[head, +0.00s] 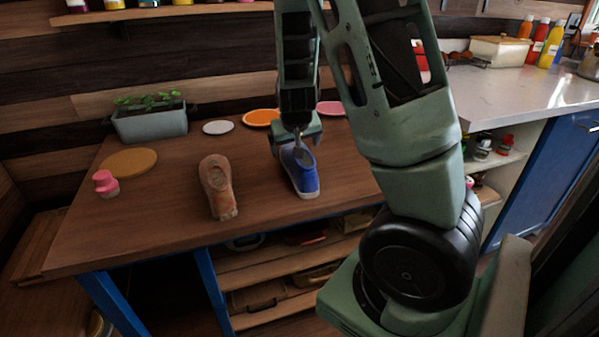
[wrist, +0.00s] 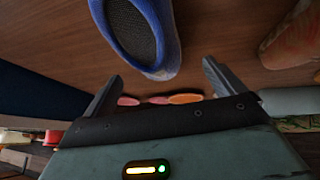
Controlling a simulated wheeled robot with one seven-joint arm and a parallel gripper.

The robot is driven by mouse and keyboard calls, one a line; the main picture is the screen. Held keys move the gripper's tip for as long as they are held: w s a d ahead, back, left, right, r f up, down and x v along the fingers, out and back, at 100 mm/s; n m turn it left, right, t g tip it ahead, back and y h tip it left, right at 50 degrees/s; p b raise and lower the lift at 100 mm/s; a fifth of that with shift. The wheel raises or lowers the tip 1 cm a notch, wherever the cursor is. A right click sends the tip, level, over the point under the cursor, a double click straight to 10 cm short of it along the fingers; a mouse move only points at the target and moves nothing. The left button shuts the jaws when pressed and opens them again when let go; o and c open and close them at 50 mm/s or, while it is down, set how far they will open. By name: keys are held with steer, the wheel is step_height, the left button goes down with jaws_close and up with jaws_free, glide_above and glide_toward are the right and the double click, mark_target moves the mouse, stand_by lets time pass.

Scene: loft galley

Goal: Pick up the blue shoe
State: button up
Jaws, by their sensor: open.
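The blue shoe (head: 303,180) stands on the wooden table in the head view, its pale sole edge toward the front. In the wrist view the blue shoe (wrist: 142,40) shows at the top with its dark grey inside visible. My gripper (head: 297,143) is at the far end of the shoe in the head view and partly covers it. In the wrist view my open gripper (wrist: 162,79) has one finger on each side of the shoe's near end, with nothing held. I cannot tell whether a finger touches the shoe.
A brown shoe (head: 218,187) stands to the left on the table (head: 150,220). A pink-capped jar (head: 105,183), a round tan mat (head: 127,163), a planter (head: 150,122) and white, orange and pink discs lie around. A white counter (head: 500,88) with bottles stands at right.

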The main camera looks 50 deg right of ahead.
steer(key=shift+b+x, duration=0.3)
steer(key=shift+x, duration=0.7)
steer(key=shift+s+b+x, duration=0.2)
steer(key=shift+b+x, duration=0.3)
steer(key=shift+x, duration=0.8)
steer(key=shift+s+b+x, duration=0.2)
steer(key=shift+b+x, duration=0.3)
steer(key=shift+x, duration=0.75)
steer(key=shift+d, duration=0.15)
steer(key=shift+c, duration=0.2)
steer(key=c, duration=1.2)
